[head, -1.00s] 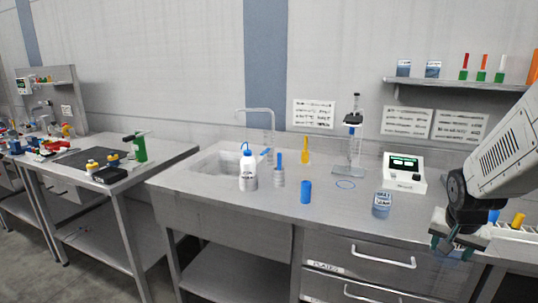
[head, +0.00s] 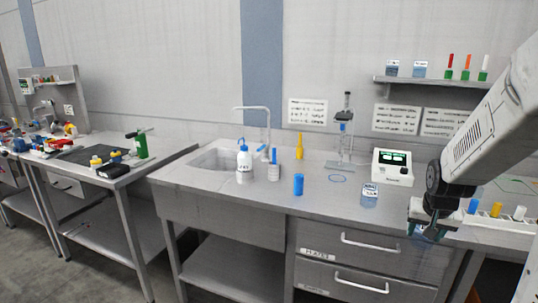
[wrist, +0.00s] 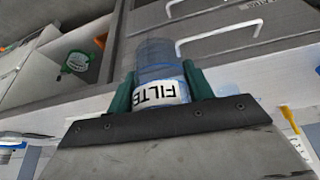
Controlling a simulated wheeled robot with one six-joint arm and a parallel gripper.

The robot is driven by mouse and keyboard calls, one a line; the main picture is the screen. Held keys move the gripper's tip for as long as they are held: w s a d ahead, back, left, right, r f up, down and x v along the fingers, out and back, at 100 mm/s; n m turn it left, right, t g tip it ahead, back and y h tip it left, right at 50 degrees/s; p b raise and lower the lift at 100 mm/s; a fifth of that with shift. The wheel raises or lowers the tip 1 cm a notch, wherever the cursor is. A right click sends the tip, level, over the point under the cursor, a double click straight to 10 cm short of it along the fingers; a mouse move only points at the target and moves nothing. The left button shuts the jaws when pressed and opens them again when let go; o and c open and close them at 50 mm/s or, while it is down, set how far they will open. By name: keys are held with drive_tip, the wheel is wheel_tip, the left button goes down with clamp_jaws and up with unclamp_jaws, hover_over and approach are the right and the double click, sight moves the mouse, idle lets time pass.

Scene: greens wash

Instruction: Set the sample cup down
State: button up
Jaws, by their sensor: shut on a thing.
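My gripper (head: 424,232) is at the right, in front of the counter's front edge. In the wrist view my gripper (wrist: 160,88) has its green fingers shut on a clear blue cup (wrist: 159,62) with a white label reading "FILT…", which I take as the sample cup. In the head view the cup is mostly hidden by the gripper, with only a bluish bit showing. A thin blue ring (head: 337,178) lies flat and empty on the counter (head: 330,205), left of my gripper.
A labelled blue jar (head: 370,196) stands between the ring and my gripper. A blue cylinder (head: 298,184) is left of the ring, a stand (head: 342,150) behind it, and a white meter (head: 392,167) to its right. A rack (head: 500,220) with coloured caps is at far right.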

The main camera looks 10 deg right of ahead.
drive_tip(key=w+a+f+n, duration=0.3)
drive_tip(key=w+a+f, duration=0.2)
drive_tip(key=w+a, duration=0.15)
drive_tip(key=w+a+f+n+y, duration=0.1)
drive_tip(key=w+a+f+n, duration=0.1)
drive_tip(key=a+f, duration=0.5)
drive_tip(key=w+a+f+n+y, duration=0.1)
drive_tip(key=w+a+f, duration=0.3)
drive_tip(key=a, duration=0.9)
wheel_tip(320, 180, down, 4)
drive_tip(key=shift+a+r+n+t+y, duration=0.25)
drive_tip(key=shift+n+t+y, duration=0.15)
drive_tip(key=shift+n, duration=0.5)
drive_tip(key=shift+d, duration=0.15)
